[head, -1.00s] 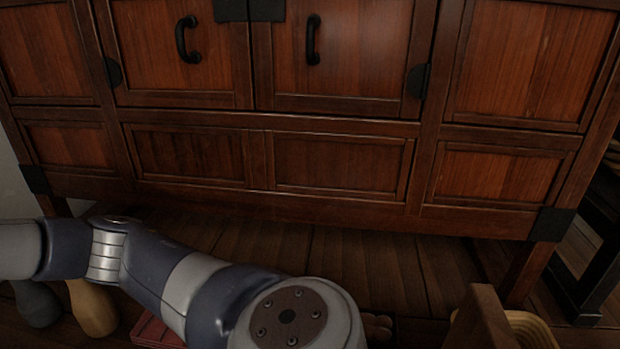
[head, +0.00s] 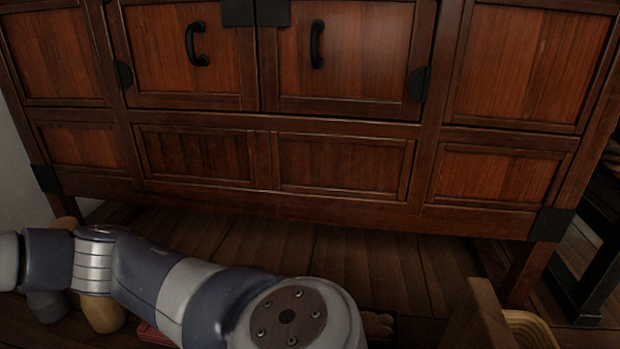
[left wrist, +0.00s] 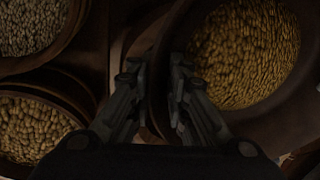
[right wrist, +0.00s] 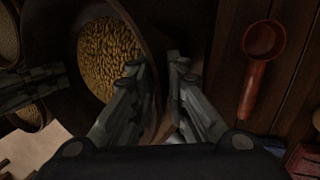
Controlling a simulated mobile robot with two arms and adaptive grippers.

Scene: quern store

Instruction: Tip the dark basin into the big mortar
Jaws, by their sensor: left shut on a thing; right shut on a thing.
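The dark basin (left wrist: 284,116) holds yellow-brown grain and fills the right of the left wrist view. It also shows in the right wrist view (right wrist: 151,40). My left gripper (left wrist: 154,72) is shut on its wall at one side. My right gripper (right wrist: 158,68) is shut on its wall at the opposite side. Grain is still inside; I cannot tell how far the basin is tilted or how high it is. Neither gripper shows in the head view. I cannot make out which vessel is the big mortar.
In the left wrist view, a vessel of pale grain (left wrist: 32,24) and a vessel of tan beans (left wrist: 30,128) stand at left. A red scoop (right wrist: 262,65) lies on the boards at right. A wooden cabinet (head: 270,155) stands ahead. A yellowish coiled thing (head: 532,330) is at lower right.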

